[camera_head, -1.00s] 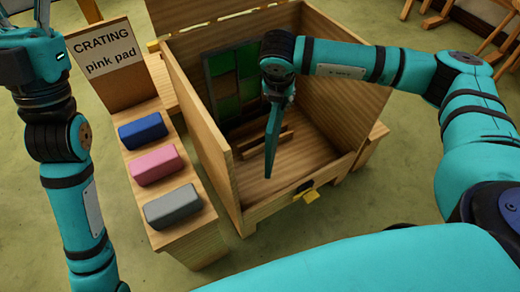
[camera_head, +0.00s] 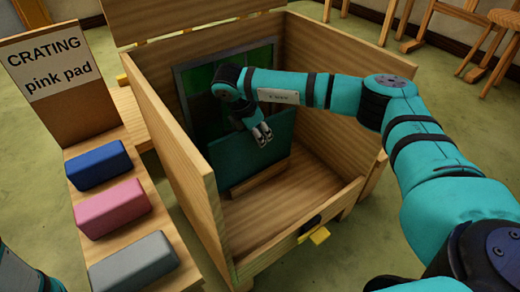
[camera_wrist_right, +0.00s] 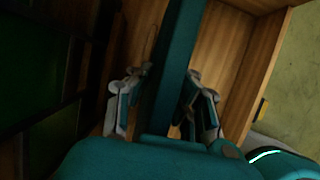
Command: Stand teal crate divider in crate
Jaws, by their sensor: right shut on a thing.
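The teal divider (camera_head: 235,160) is a flat plate, upright inside the wooden crate (camera_head: 170,128), its broad face toward the head camera. My right gripper (camera_head: 262,134) is shut on its upper edge. In the right wrist view the divider (camera_wrist_right: 180,45) runs edge-on between the fingers of the gripper (camera_wrist_right: 163,100). Its lower edge is close behind a wooden strip (camera_head: 260,176) on the crate floor; I cannot tell whether it touches the floor. The dark-framed green leaded panel (camera_head: 190,88) stands behind it, partly hidden by my arm. My left gripper is out of view.
Blue (camera_head: 98,165), pink (camera_head: 112,207) and grey (camera_head: 133,262) pads lie on a wooden stand left of the crate, below a sign (camera_head: 45,65) reading "CRATING pink pad". A yellow latch piece (camera_head: 319,236) is on the crate's front. The crate's front floor is clear.

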